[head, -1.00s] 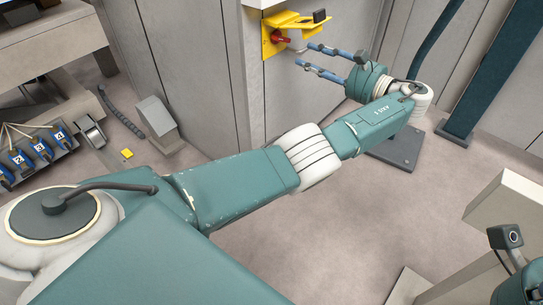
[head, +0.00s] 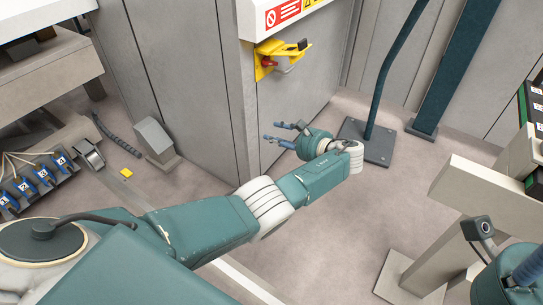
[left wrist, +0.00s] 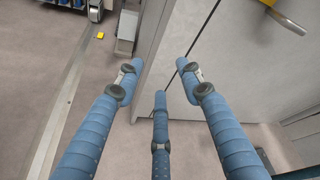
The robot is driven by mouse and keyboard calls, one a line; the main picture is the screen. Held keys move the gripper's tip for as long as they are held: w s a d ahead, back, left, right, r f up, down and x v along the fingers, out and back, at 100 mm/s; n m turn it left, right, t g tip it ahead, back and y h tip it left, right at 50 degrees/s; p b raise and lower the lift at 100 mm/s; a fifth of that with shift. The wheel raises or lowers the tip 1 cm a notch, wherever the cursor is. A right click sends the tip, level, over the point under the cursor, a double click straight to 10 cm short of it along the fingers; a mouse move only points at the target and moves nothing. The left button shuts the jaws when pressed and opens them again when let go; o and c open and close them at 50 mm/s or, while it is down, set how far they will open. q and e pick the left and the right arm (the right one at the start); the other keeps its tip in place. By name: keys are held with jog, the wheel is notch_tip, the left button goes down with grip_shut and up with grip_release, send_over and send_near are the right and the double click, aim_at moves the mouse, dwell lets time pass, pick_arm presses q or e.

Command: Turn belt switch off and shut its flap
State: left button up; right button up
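The yellow belt switch box (head: 263,67) is mounted on the grey cabinet wall. Its yellow flap (head: 284,48) sticks out from the top, raised, with a black piece at its outer end. The red switch knob (head: 268,62) shows under the flap; its exact setting is too small to tell. My left gripper (head: 276,131) is below the box, apart from it, with fingers spread and empty. In the left wrist view its blue fingers (left wrist: 160,75) are open with nothing between them. My right gripper (head: 525,272) shows only partly at the lower right edge.
A grey bent handle (head: 288,70) is beside the box; it also shows in the left wrist view (left wrist: 287,20). A dark post on a base plate (head: 367,143) stands right of my left gripper. A beige machine part (head: 470,195) stands at right. Open floor lies between.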

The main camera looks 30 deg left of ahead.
pick_arm(q)
jog(key=s+f+h+p, duration=0.2)
jog(key=s+f+p, duration=0.2)
jog(key=f, duration=0.3)
jog(key=shift+s+d+f+m, duration=0.15)
jog(key=shift+d+m, duration=0.15)
jog(key=shift+d, duration=0.15)
